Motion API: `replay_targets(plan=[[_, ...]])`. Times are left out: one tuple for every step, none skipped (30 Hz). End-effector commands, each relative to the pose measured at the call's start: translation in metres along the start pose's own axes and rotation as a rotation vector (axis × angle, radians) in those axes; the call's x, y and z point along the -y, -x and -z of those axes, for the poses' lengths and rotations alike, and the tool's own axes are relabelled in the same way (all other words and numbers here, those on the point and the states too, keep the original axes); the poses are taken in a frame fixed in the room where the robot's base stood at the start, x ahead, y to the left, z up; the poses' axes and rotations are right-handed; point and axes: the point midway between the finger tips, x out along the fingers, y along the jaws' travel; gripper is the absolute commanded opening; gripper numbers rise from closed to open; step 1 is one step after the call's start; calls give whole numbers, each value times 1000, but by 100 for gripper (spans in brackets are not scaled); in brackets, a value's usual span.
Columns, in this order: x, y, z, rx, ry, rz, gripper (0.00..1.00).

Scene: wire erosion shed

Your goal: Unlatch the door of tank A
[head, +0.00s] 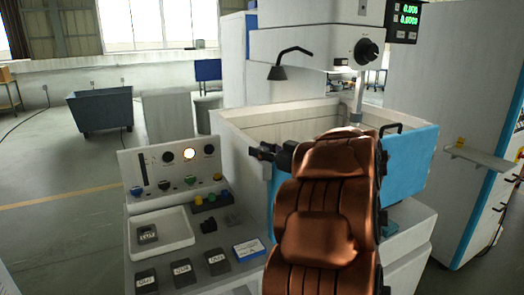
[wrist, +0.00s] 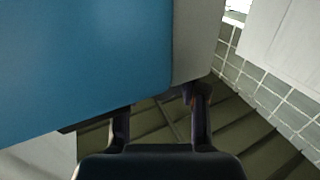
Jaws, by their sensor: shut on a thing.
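The tank (head: 238,128) is a pale open-topped box under the machine head. Its blue door (head: 412,165) is on the front, upright against the tank, largely hidden behind my copper-coloured arm. The door fills the upper left of the wrist view (wrist: 85,60). My gripper (head: 262,152) is at the door's upper left edge in the head view. In the wrist view my gripper (wrist: 160,112) has its two fingers at the door's edge, shut on a dark part there that looks like the latch. The latch's shape and position are mostly hidden. No letter on the tank is readable.
A control panel (head: 165,163) with a lit lamp stands left of the tank, with a white tray (head: 182,245) and several labelled blocks on its desk. A lamp on a bent neck (head: 278,72) hangs over the tank. A grey cabinet (head: 440,100) stands at right.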

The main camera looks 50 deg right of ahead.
Motion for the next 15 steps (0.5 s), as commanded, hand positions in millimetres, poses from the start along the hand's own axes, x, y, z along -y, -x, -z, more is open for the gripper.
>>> replay_targets(plan=[[0, 0, 0, 0, 0, 0, 24], [0, 0, 0, 0, 0, 0, 21], [0, 0, 0, 0, 0, -1, 17], [0, 0, 0, 0, 0, -1, 14], [0, 0, 0, 0, 0, -1, 11], [0, 0, 0, 0, 0, -1, 7], [0, 0, 0, 0, 0, -1, 7], [0, 0, 0, 0, 0, -1, 7], [0, 0, 0, 0, 0, -2, 7], [0, 0, 0, 0, 0, -4, 7], [0, 0, 0, 0, 0, -6, 7], [0, 0, 0, -1, 0, -11, 7], [1, 0, 0, -1, 0, -15, 7], [1, 0, 0, -2, 0, -21, 7], [1, -1, 1, -2, 1, -32, 7]])
